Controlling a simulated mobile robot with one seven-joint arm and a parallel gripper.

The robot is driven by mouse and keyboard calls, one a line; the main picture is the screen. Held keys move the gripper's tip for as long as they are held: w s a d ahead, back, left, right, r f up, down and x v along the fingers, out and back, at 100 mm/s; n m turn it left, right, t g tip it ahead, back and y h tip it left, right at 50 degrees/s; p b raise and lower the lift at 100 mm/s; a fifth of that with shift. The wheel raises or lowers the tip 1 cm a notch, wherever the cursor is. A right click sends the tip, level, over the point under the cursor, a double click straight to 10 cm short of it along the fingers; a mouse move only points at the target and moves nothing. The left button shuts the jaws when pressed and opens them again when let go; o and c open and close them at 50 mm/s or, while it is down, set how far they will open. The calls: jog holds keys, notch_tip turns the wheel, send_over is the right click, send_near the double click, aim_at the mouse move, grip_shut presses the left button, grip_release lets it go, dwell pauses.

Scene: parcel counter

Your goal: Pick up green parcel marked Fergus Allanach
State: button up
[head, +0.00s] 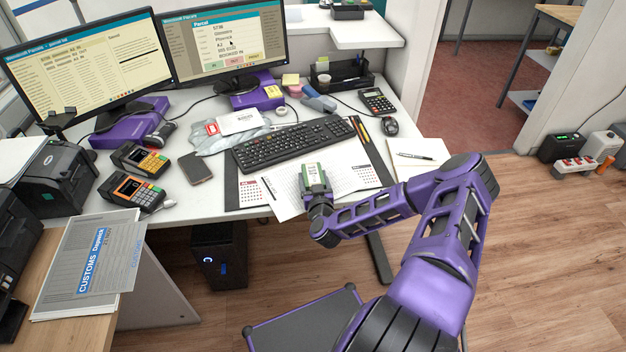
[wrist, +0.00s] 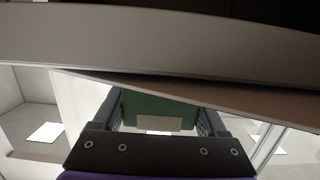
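A small green parcel (head: 312,172) with a pale label shows at the end of my arm, over the papers and desk mat in the middle of the desk. The name on it is too small to read. My gripper (head: 313,183) is at the near side of the parcel. In the wrist view the green parcel (wrist: 158,108) sits between the two dark fingers of my gripper (wrist: 163,118), which appear closed against its sides. A pale patch shows on its lower face. A pale band across the wrist view hides its upper part.
A keyboard (head: 290,142) lies just behind the parcel, with two monitors (head: 225,45) further back. Card terminals (head: 135,190) and a phone (head: 195,168) lie to the left. A notepad (head: 418,153) with a pen lies to the right. Open floor (head: 550,230) is at right.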

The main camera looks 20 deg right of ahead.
jog(key=c, duration=0.8)
jog(key=shift+c, duration=0.2)
jog(key=shift+r, duration=0.15)
